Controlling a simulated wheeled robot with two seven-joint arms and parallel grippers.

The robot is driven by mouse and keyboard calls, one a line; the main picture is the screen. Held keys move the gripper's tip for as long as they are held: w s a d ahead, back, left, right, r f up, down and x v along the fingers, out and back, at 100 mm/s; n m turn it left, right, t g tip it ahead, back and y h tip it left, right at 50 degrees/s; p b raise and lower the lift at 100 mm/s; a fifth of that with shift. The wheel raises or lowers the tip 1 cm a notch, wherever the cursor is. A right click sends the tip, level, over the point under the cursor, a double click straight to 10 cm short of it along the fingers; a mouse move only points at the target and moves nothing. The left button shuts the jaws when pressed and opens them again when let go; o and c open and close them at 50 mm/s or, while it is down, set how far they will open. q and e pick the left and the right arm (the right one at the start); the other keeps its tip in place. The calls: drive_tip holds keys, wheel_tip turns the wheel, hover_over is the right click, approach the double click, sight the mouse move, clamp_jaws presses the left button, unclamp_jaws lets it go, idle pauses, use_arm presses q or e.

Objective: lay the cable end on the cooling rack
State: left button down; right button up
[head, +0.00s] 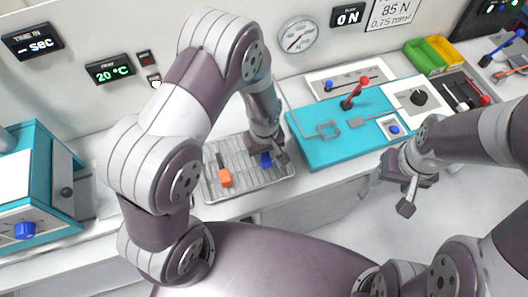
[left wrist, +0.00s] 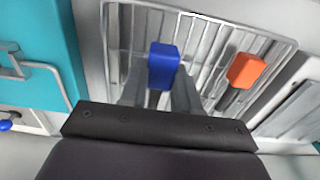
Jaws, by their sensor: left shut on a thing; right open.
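The wire cooling rack (head: 240,185) lies on the counter, and it fills much of the left wrist view (left wrist: 205,30). My left gripper (head: 273,158) is over the right part of the rack, shut on a blue block-shaped end (head: 266,161). In the left wrist view this blue end (left wrist: 163,66) sits between the two finger tips, over the rack's wires; whether it touches them I cannot tell. No cable shows behind it. An orange block-shaped end (head: 224,178) with a dark stem lies on the rack's left part. My right gripper (head: 409,192) is open and empty, in front of the counter.
A teal board (head: 330,150) with a red-handled lever (head: 355,92) stands right of the rack. A teal-and-white box (head: 38,190) with a blue knob is at the left. Green and yellow bins (head: 425,57) are at the back right. Bare rack wires show between both ends.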

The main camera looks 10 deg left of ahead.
use_arm(q)
drive_tip(key=shift+f+b, duration=0.95)
drive_tip(key=shift+f, duration=0.5)
drive_tip(key=c, duration=0.7)
unclamp_jaws()
drive_tip(key=shift+c, duration=0.2)
drive_tip(key=shift+r, duration=0.1)
wheel_tip(320, 180, up, 12)
drive_tip(key=shift+f+b, duration=0.1)
drive_tip(key=shift+b, duration=0.6)
wheel_tip(320, 180, up, 12)
drive_tip(key=p, duration=1)
drive_tip(key=shift+f, duration=0.15)
